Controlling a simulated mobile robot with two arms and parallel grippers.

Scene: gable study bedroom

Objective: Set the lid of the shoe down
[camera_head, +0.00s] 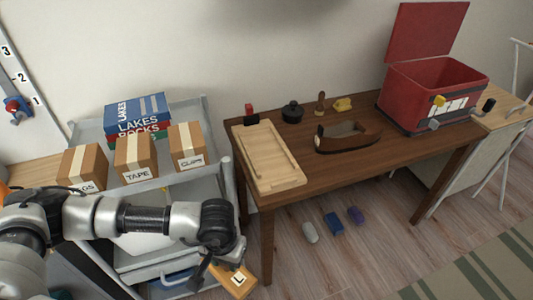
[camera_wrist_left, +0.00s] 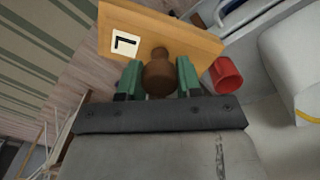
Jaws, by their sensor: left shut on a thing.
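The lid is a flat orange-brown wooden board (camera_wrist_left: 180,40) with a round dark brown knob (camera_wrist_left: 160,75) and a white label marked L. In the head view the lid (camera_head: 229,280) hangs tilted at the bottom, beside the trolley and below table height. My left gripper (camera_head: 214,264) is shut on the knob; its green fingers (camera_wrist_left: 159,82) sit on both sides of it in the wrist view. A hollow dark brown curved body (camera_head: 347,143) stands on the table; I cannot tell whether it is the shoe. My right gripper is not in view.
The brown table (camera_head: 330,168) carries a pale wooden tray (camera_head: 267,160), a black pot (camera_head: 292,112) and an open red toolbox (camera_head: 400,105). A grey trolley (camera_head: 226,160) holds boxes and books. A red cup (camera_wrist_left: 227,75) is near the lid. Bare table lies around the curved body.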

